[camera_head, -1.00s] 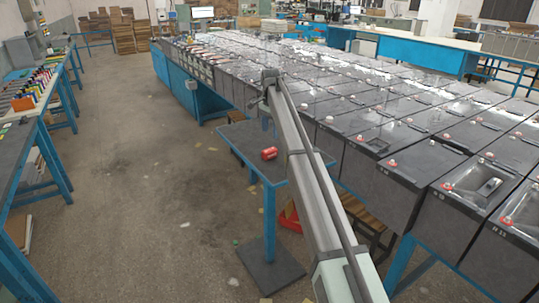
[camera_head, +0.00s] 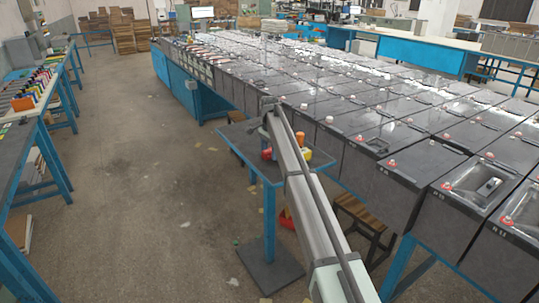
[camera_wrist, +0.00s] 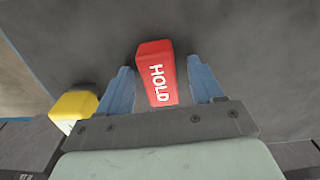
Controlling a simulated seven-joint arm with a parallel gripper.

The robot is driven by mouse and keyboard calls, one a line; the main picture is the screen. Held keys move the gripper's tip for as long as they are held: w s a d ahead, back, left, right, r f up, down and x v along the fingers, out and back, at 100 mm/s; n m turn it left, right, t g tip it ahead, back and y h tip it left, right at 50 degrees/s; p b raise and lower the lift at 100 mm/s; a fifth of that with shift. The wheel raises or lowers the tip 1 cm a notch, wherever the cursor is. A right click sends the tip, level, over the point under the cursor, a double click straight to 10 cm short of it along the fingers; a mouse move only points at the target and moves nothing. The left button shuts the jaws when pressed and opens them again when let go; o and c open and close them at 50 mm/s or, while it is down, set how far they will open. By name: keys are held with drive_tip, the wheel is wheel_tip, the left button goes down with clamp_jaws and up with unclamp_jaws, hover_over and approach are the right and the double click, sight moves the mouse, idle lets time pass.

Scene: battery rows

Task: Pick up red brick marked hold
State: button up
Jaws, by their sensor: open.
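The red brick (camera_wrist: 155,72) with white "HOLD" lettering lies on a grey surface in the wrist view. My gripper (camera_wrist: 159,64) is open, with one blue finger on each side of the brick. A gap shows between the brick and the right finger; the left finger is very close to it, and I cannot tell whether they touch. My fingers are hidden there.
A yellow object (camera_wrist: 75,105) lies left of the left finger in the wrist view. In the head view the yellow object (camera_head: 305,155) and an orange cylinder (camera_head: 300,138) show right of my arm. Rows of dark batteries (camera_head: 400,165) stand close behind the table.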

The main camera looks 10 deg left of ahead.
drive_tip(key=c, duration=1.1)
drive_tip(key=shift+o, duration=0.2)
